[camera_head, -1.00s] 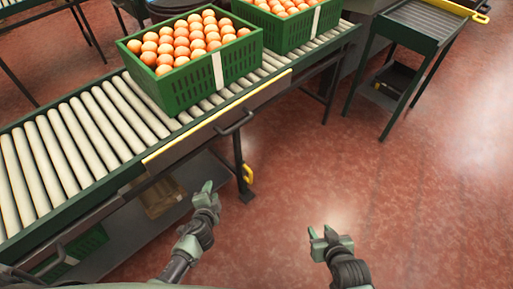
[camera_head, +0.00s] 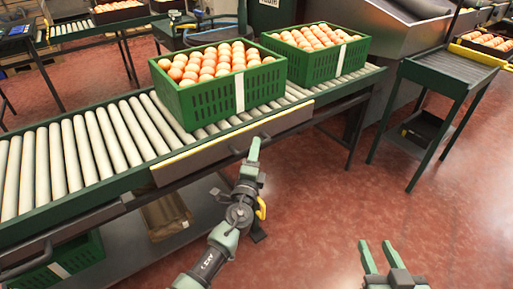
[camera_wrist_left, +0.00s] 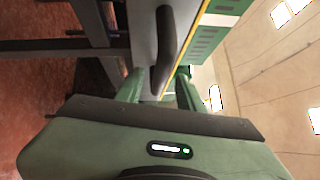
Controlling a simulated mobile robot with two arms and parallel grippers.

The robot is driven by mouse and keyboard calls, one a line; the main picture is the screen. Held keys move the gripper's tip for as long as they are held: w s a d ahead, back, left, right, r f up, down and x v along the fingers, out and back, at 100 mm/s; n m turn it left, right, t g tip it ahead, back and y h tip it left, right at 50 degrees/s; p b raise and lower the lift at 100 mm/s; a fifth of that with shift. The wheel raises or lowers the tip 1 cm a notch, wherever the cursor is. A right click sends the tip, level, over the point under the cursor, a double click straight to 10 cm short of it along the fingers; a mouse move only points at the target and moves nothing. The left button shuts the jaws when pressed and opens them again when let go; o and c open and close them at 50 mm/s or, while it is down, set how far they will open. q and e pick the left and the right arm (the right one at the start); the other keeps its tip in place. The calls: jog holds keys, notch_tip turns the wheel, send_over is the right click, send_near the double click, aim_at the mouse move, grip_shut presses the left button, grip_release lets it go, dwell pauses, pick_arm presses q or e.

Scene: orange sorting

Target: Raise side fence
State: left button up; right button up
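The side fence (camera_head: 222,151) is a dark panel with a yellow top edge, hanging along the near side of the roller conveyor. It sits below the rollers, beside the crates. My left gripper (camera_head: 254,152) is at the fence's dark handle, covering most of it in the head view. In the left wrist view, the handle (camera_wrist_left: 168,45) lies ahead, in line with the gap between my open left fingers (camera_wrist_left: 160,88). I cannot tell whether they touch it. My right gripper (camera_head: 381,258) is open and empty above the floor at lower right.
Two green crates of oranges, the near one (camera_head: 205,108) and the far one (camera_head: 318,68), stand on the conveyor (camera_head: 95,150). A green side table (camera_head: 448,68) stands at right. A cardboard box (camera_head: 165,215) lies on the lower shelf. The red floor between is clear.

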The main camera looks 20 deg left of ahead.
pick_arm(q)
jog(key=shift+w+a+r, duration=0.1)
jog(key=shift+w+a, duration=0.05)
jog(key=shift+w, duration=0.85)
grip_shut()
dwell(0.7)
